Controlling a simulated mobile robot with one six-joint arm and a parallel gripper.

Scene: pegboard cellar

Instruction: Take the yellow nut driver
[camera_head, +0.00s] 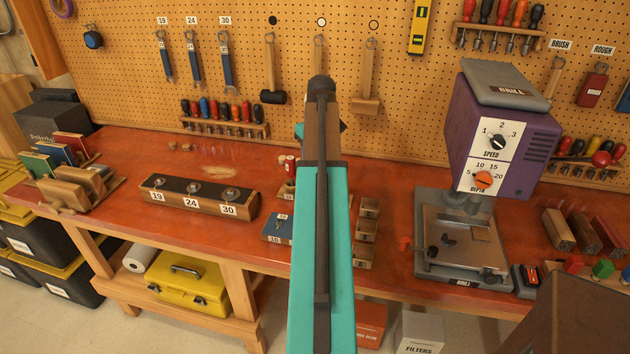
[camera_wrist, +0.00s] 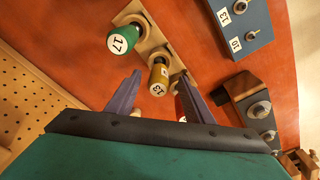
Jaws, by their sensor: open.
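The yellow nut driver (camera_wrist: 157,86), marked 13 on its end, stands in a small wooden rack (camera_wrist: 150,42) in the wrist view. A green nut driver marked 17 (camera_wrist: 122,40) stands on one side of it. A red one (camera_wrist: 180,108) on the other side is partly hidden by a finger. My gripper (camera_wrist: 160,74) is open, its purple fingers apart to the left and right of the yellow handle in the picture. I cannot tell how far above it they are. In the head view my arm hides the yellow driver; a red handle (camera_head: 290,163) shows beside it.
A blue block marked 13 and 10 (camera_wrist: 240,20) and a bolt block (camera_wrist: 240,85) lie to the right in the wrist view. Wooden boxes (camera_head: 366,230) and a purple drill press (camera_head: 500,125) stand right of my arm. The pegboard (camera_head: 330,60) rises behind.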

